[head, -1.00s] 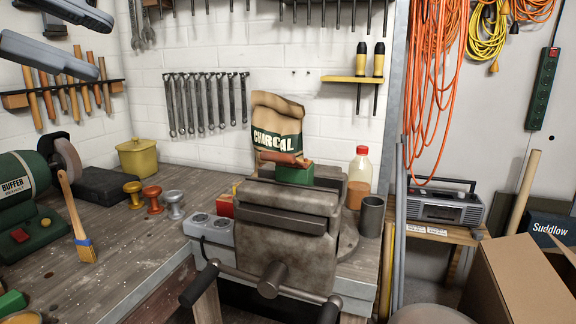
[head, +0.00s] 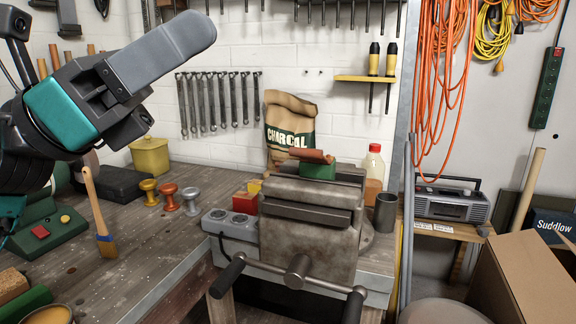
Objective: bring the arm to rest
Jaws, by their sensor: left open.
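My left arm comes in from the left, and its gripper (head: 165,70) is raised high over the left part of the workbench (head: 150,245). A long grey finger points up and to the right, and nothing shows held in it. The gripper is open and well clear of the bench and the vise (head: 310,225). A green block (head: 318,171) sits at the top of the vise, with a reddish-brown piece (head: 311,155) lying on it. My right gripper is not in view.
A brush (head: 98,215), small spools (head: 168,197), a yellow pot (head: 150,156) and a grey power box (head: 231,222) stand on the bench. A charcoal bag (head: 290,125) and a bottle (head: 373,172) are behind the vise. An open carton (head: 525,275) is at the lower right.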

